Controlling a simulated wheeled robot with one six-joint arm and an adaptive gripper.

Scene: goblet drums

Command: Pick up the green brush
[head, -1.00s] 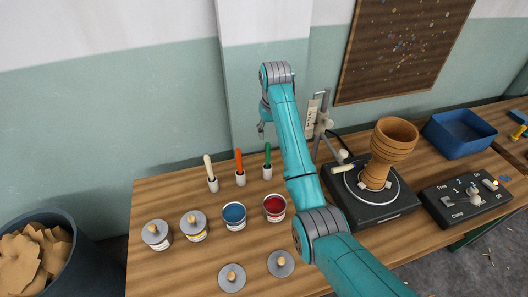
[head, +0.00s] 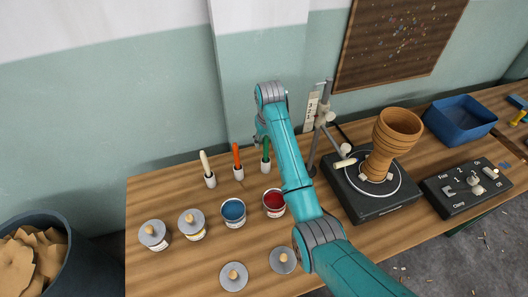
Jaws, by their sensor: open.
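The green brush (head: 266,149) stands upright in a small white holder (head: 266,167) on the wooden table, at the right end of a row of brushes. My gripper (head: 259,139) is just above and slightly left of the green brush's top in the picture. It is small and partly hidden by my wrist. It is open, and I see nothing held in it. I cannot tell whether it touches the brush.
An orange brush (head: 236,156) and a cream brush (head: 204,162) stand left in holders. Open blue (head: 233,211) and red (head: 274,203) paint cans, lidded cans (head: 192,224) and loose lids (head: 234,276) are in front. A goblet drum (head: 389,140) stands on a turntable at right.

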